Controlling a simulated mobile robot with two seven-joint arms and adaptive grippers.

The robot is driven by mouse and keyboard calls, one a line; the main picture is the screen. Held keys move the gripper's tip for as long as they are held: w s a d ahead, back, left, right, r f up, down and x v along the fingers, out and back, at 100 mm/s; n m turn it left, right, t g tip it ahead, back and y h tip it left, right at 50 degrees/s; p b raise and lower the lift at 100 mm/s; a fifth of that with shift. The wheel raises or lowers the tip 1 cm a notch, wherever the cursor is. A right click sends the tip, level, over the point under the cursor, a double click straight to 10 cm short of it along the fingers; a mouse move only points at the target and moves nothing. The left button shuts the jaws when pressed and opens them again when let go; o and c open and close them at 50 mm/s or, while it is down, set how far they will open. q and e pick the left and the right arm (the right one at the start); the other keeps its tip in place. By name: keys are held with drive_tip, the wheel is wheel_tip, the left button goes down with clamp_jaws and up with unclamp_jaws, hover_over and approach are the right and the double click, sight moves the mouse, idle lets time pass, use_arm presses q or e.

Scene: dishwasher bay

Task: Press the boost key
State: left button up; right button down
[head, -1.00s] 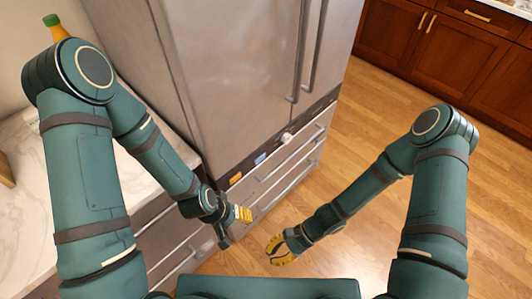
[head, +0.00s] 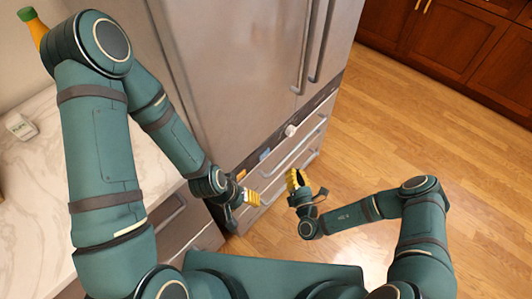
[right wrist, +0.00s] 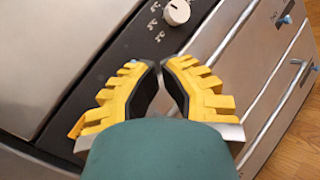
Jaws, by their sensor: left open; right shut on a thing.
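A dark control strip (head: 276,142) runs across the fridge front, above the drawers. It carries a blue key (head: 264,154), an orange key (head: 241,175) and a pale round knob (head: 291,130). I cannot read which key is boost. The knob (right wrist: 176,12) also shows in the right wrist view, beyond my fingertips. My right gripper (head: 297,178) is in front of the drawers. In the right wrist view its yellow fingers (right wrist: 161,66) are closed with tips together; I see nothing between them. They partly cover the strip. My left gripper (head: 253,197) is open, near the lower left drawers.
Drawers with long bar handles (head: 296,160) lie below the strip. A marble counter (head: 75,155) is at the left, with a small white box (head: 20,126) and an orange bottle (head: 34,26). The wooden floor (head: 400,120) to the right is clear.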

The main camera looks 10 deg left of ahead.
sight(265, 154)
drive_tip(key=shift+w+d+f+h, duration=0.1)
drive_tip(key=shift+d+h, duration=0.15)
drive_tip(key=shift+h, duration=0.05)
drive_tip(key=shift+w+a+b, duration=0.4)
drive_tip(key=shift+w+a, duration=0.45)
drive_tip(key=shift+a, duration=0.35)
drive_tip(key=shift+w+a+b, duration=0.4)
drive_tip(key=shift+w+a, duration=0.5)
drive_tip(key=shift+a, duration=0.3)
drive_tip(key=shift+w+a+b, duration=0.4)
drive_tip(key=shift+w+a, duration=0.45)
drive_tip(key=shift+a, duration=0.35)
drive_tip(key=shift+a, duration=0.1)
drive_tip(key=shift+w+a, duration=0.25)
